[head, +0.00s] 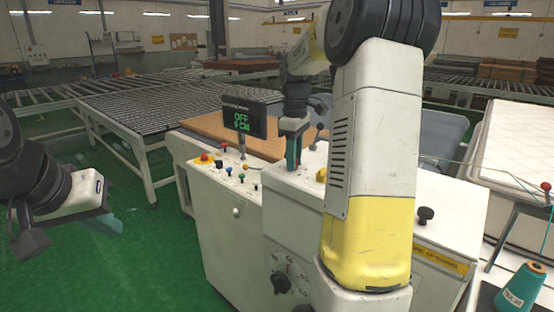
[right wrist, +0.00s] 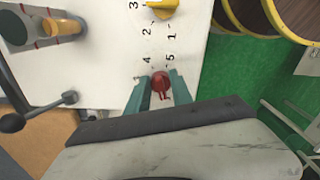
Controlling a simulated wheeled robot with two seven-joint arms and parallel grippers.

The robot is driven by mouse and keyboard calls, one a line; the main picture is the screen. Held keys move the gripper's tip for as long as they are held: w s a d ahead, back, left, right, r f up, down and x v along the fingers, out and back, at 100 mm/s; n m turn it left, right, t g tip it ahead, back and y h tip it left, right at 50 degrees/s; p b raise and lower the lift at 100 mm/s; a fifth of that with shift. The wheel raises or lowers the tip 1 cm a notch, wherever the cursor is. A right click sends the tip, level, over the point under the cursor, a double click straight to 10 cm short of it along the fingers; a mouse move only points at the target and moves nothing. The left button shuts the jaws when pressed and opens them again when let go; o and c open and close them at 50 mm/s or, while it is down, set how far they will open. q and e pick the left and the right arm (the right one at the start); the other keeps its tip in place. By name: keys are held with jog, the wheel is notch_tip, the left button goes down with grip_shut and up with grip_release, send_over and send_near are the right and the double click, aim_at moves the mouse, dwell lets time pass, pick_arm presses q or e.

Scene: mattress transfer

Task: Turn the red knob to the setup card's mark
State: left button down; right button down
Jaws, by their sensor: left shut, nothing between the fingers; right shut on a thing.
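In the right wrist view, the red knob (right wrist: 161,82) sits on a white panel with printed numbers around it, 4 and 5 nearest. A small red pointer shows at its lower side. My right gripper (right wrist: 159,88) is shut on the knob, one teal finger on each side. In the head view my right gripper (head: 293,153) reaches down to the machine's top, and the knob is hidden there. My left gripper (head: 108,222) is shut and empty at the left, over the green floor. I cannot make out a setup card.
A display (head: 243,121) reads "OFF 4 CM" above small coloured buttons. A yellow knob (right wrist: 160,8) is near the red one. A black dial (head: 281,283) is on the machine's front. A teal thread cone (head: 522,287) stands at lower right. The floor at left is clear.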

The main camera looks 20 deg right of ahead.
jog(key=shift+n, duration=0.5)
jog(key=c, duration=1.2)
grip_release()
jog(key=shift+o, duration=0.2)
notch_tip(320, 180, up, 8)
jog(key=shift+f, duration=0.2)
jog(key=shift+r, duration=0.15)
